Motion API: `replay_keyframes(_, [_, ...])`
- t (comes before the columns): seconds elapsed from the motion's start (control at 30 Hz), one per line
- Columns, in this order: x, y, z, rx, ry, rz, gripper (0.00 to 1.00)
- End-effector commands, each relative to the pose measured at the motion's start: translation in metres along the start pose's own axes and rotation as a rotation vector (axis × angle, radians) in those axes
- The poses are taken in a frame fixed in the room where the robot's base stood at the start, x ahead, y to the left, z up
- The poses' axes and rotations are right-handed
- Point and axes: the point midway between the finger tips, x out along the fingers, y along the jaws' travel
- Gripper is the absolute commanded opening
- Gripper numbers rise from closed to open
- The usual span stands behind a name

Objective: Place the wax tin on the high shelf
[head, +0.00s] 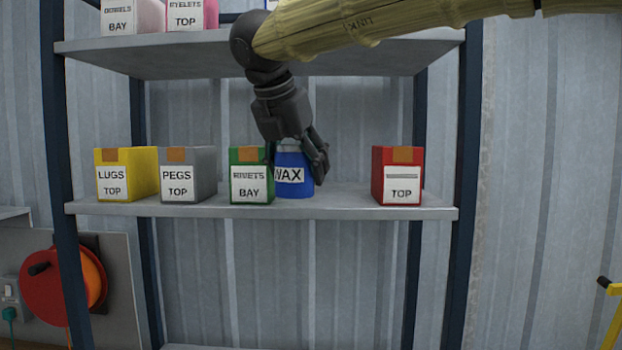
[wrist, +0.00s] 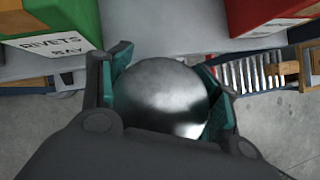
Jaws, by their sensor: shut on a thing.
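The wax tin (head: 293,175) is a blue cylinder with a grey lid and a white label reading WAX. It is at the middle shelf (head: 340,206), just right of the green rivets box (head: 251,183). My gripper (head: 298,160) reaches down from above and is shut on the tin, one finger on each side. In the wrist view the tin's round metal lid (wrist: 160,95) sits between the fingers (wrist: 168,90). I cannot tell whether the tin's base touches the shelf. The high shelf (head: 180,58) is above, partly hidden behind my arm.
On the middle shelf are a yellow lugs box (head: 130,174), a grey pegs box (head: 190,174) and a red box (head: 397,176). Pink boxes (head: 192,14) stand at the high shelf's left. The middle shelf is free between tin and red box. A dark post (head: 467,180) bounds the right.

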Motion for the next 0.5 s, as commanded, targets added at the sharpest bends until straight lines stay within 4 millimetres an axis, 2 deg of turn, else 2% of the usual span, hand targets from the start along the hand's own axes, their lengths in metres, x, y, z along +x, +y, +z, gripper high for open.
replay_keyframes(0.03, [0.003, 0.0, 0.011, 0.001, 0.002, 0.0, 0.29])
replay_keyframes(0.5, [0.055, 0.001, 0.091, 0.0, 0.001, 0.001, 0.29])
